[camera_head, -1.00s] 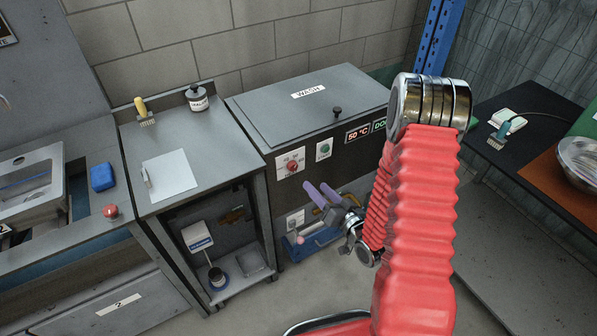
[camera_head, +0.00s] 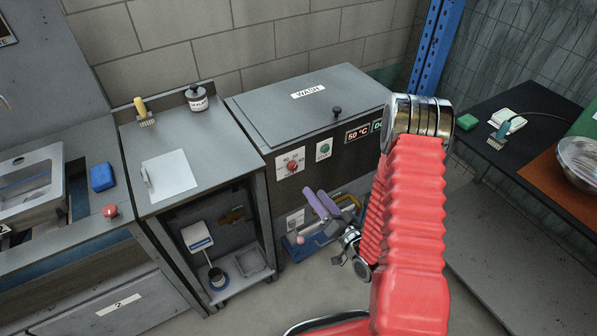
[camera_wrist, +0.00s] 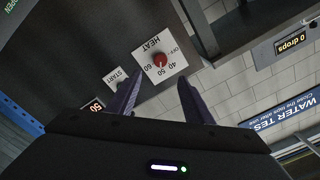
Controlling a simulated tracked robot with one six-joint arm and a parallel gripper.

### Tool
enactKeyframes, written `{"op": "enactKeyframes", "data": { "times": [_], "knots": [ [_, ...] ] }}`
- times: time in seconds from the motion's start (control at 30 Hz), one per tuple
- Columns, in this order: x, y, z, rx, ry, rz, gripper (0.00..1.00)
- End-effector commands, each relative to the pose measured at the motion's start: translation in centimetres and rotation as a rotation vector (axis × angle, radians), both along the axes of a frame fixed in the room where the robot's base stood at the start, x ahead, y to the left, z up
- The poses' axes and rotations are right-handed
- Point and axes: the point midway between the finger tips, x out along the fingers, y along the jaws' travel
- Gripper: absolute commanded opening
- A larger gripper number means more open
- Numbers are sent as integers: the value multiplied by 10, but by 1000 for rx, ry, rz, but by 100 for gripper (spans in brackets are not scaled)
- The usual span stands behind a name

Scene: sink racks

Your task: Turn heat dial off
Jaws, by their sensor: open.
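The heat dial (camera_head: 292,167) is a red knob on a white plate on the front of the grey wash unit (camera_head: 258,118). In the wrist view the red dial (camera_wrist: 160,60) sits on its plate marked HEAT, OFF, 40, 50 and 60. The plate appears upside down there. My gripper (camera_head: 322,206) has purple fingers and stands open and empty in front of the unit, below and right of the dial. In the wrist view my gripper (camera_wrist: 158,98) has its fingers spread to either side below the dial, apart from it. The pointer's exact setting is too small to tell.
A START plate with a green button (camera_head: 324,150) is right of the dial, beside a red 50 °C display (camera_head: 357,133). A grey side table (camera_head: 200,130) stands left of the unit. A blue item (camera_head: 300,245) lies low near the unit's base. Open floor lies in front.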

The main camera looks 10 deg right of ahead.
Motion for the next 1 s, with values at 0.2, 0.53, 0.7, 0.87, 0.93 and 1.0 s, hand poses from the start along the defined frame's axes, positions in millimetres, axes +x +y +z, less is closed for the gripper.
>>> {"op": "enactKeyframes", "data": {
  "times": [0.2, 0.53, 0.7, 0.87, 0.93, 1.0],
  "knots": [
    [30, 11, 0, 0, -2, 4, 46],
    [78, 26, 1, 0, -2, 2, 46],
    [101, 34, 1, 0, -2, 2, 46],
    [114, 37, 1, 1, -1, 0, 46],
    [116, 38, 0, 1, 0, 0, 46],
    [117, 38, 0, 2, 1, 0, 46]
  ]
}}
